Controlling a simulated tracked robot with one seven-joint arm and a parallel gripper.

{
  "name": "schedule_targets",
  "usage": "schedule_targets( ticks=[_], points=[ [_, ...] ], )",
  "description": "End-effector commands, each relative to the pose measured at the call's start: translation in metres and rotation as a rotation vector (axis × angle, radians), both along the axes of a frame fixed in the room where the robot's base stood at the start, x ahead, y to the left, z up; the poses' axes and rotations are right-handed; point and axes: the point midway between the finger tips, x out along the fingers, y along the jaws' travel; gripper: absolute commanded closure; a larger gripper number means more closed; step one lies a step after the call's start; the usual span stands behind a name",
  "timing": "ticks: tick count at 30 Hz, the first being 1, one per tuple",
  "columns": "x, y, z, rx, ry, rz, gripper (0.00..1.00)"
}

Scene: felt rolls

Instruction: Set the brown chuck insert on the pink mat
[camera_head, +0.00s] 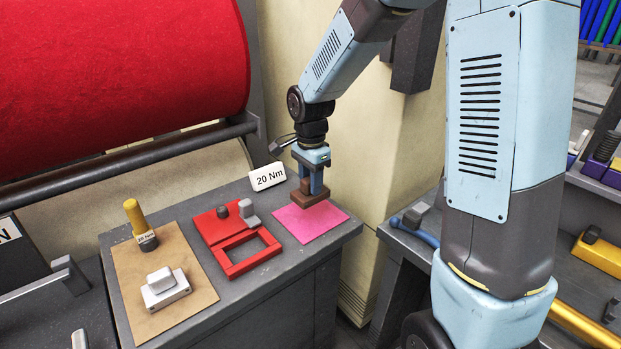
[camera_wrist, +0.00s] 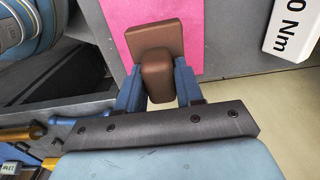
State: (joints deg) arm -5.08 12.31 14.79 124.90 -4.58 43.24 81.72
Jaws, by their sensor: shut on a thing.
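The brown chuck insert (camera_head: 309,197) is a block with a raised grip part. My gripper (camera_head: 311,181) is shut on that raised part, its fingers on either side. In the head view the insert is over or on the pink mat (camera_head: 318,223), near the mat's back edge. I cannot tell whether it touches the mat. In the wrist view the insert (camera_wrist: 157,55) is between the blue fingers (camera_wrist: 160,88), and the pink mat (camera_wrist: 180,15) shows behind it. Part of the mat is hidden by the insert and fingers.
A red tray (camera_head: 245,255) with grey pieces lies left of the mat. A brown board (camera_head: 150,255) holds a yellow-handled tool (camera_head: 138,220) and a white block (camera_head: 165,288). A "20 Nm" sign (camera_head: 267,177) stands behind. The bench's right edge is close to the mat.

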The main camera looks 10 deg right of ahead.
Motion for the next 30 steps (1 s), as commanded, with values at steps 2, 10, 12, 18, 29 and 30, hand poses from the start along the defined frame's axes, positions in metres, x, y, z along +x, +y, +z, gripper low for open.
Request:
schedule_targets(
  ticks=[2,10,12,18,29,30],
  points=[
    [-0.001,0.000,-0.008,0.000,0.002,0.001,1.00],
    [0.000,0.001,-0.033,-0.001,0.001,0.002,1.00],
    [0.000,0.000,-0.038,-0.001,0.001,0.001,1.00],
    [0.000,0.000,-0.048,0.000,0.000,0.001,1.00],
    [0.000,0.001,-0.050,0.001,-0.001,0.001,1.00],
    [0.000,0.001,-0.050,0.001,-0.001,0.001,1.00]
  ],
)
